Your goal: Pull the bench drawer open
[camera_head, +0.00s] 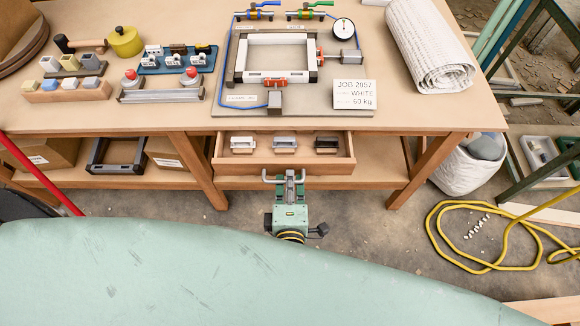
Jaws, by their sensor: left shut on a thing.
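The bench drawer (230,161) is a wooden tray under the front edge of the workbench (180,122). It stands out from beneath the bench top, and its inside shows from above. Several small metal and dark pieces (284,143) lie in a row in it. The pale bar handle (267,178) is on the drawer's front. My left gripper (290,179) is at the middle of this handle and shut on it. The gripper's fingers hide part of the handle. My right gripper is not in view.
On the bench are a frame fixture (240,60) on a board, a rolled white mat (432,50) and small fittings. Boxes (45,152) sit on the lower shelf. A yellow hose (432,230) lies on the floor at right, near a white bin (468,170).

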